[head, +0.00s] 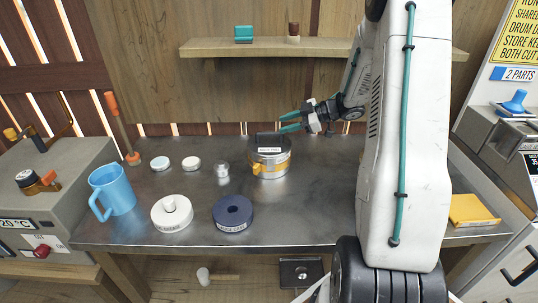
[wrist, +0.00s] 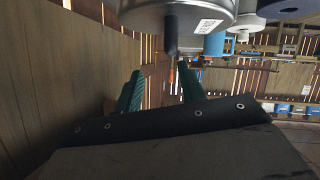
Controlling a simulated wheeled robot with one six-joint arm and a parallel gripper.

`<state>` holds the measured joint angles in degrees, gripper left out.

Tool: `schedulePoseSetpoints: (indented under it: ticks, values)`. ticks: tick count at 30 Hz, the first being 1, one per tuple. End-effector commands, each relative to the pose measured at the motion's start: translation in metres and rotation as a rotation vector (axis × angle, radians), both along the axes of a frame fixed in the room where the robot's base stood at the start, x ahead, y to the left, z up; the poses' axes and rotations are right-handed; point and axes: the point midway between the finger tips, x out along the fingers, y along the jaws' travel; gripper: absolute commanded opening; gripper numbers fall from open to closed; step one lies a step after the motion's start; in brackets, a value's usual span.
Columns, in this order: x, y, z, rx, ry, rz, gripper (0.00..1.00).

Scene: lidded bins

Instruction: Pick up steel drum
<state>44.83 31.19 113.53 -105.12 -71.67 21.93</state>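The steel drum (head: 269,166) is a short silver cylinder with an orange band and clasp, a white label and a dark block-like handle on top. It stands on the metal bench, left of my arm. My gripper (head: 281,123) is at the drum's upper back right, with its teal fingers apart and pointing left. In the wrist view the drum (wrist: 185,12) fills the top edge, and its dark handle end sticks out toward the gap between the fingers. My gripper (wrist: 160,88) is open there, with nothing between the fingers.
Left of the drum are a small metal weight (head: 222,170), a navy disc (head: 233,212), a white disc (head: 172,214) and a blue jug (head: 112,190). A shelf (head: 320,47) hangs above. A yellow item (head: 472,210) lies right. The bench front between drum and arm is clear.

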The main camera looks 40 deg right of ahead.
Motion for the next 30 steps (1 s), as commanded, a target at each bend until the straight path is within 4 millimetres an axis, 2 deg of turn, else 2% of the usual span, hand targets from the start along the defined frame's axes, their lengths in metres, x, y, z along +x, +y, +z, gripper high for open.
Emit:
schedulePoseSetpoints:
  ticks: [2,5,14,23,30]
  values:
    - [-0.010,-0.002,-0.009,0.034,0.015,0.034,0.40]
    - [-0.013,0.001,-0.014,0.054,0.024,0.059,0.40]
    - [0.002,0.023,-0.024,0.058,0.024,0.064,0.40]
    - [0.027,0.054,-0.036,0.056,0.024,0.064,0.40]
    - [0.030,0.057,-0.038,0.056,0.024,0.061,0.40]
